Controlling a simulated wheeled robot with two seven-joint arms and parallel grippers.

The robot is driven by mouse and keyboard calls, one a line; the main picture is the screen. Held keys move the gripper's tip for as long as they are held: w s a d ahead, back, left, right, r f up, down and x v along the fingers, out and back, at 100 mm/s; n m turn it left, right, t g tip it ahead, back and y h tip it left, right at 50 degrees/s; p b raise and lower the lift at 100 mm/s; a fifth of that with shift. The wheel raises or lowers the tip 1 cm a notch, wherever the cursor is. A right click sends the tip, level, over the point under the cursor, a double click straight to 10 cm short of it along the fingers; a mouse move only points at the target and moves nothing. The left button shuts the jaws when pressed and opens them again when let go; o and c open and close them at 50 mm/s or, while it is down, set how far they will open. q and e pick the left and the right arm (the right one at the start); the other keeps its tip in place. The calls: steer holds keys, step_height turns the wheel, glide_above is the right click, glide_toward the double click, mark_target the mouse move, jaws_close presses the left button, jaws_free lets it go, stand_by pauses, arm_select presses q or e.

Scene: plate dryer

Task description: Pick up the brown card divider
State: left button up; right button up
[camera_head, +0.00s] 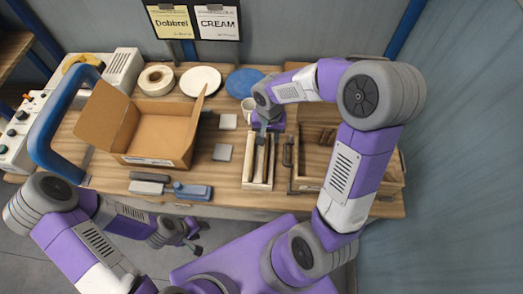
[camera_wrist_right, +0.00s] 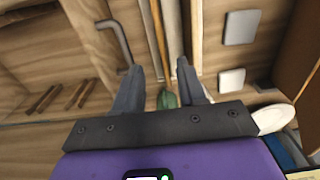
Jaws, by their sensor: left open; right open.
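A narrow pale wooden tray (camera_head: 258,184) stands near the table's front edge. A thin brown upright strip (camera_wrist_right: 156,38) shows inside it in the right wrist view; it may be the brown card divider's edge, but I cannot tell for sure. My right gripper (camera_head: 263,137) is over the tray's far end, pointing down. In the right wrist view its open fingers (camera_wrist_right: 158,80) stand either side of the strip's line, with a small green thing (camera_wrist_right: 167,99) between them; no contact shows. My left gripper (camera_head: 193,238) is open and empty, low in front of the table.
A wooden crate (camera_head: 395,178) with a dark handle stands right of the tray, partly hidden by my right arm. An open cardboard box (camera_head: 150,160) is left. Two grey squares (camera_head: 222,152) lie between. A white mug (camera_head: 248,106) and plates (camera_head: 200,80) are behind.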

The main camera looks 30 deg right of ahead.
mark_target(267, 150)
steer(key=f+b, duration=0.1)
steer(key=f, duration=0.1)
steer(key=w+f+b, duration=0.1)
steer(key=f+b, duration=0.1)
steer(key=shift+f, duration=0.25)
steer(key=f, duration=0.2)
steer(key=s+f, duration=0.1)
steer(key=f, duration=0.1)
steer(key=f+b, duration=0.1)
steer(key=f, duration=0.1)
steer(key=shift+s+a+f, duration=0.2)
steer(key=shift+a+f, duration=0.05)
steer(key=shift+f, duration=0.1)
steer(key=shift+w+f, duration=0.1)
steer(key=shift+f, duration=0.25)
jaws_close()
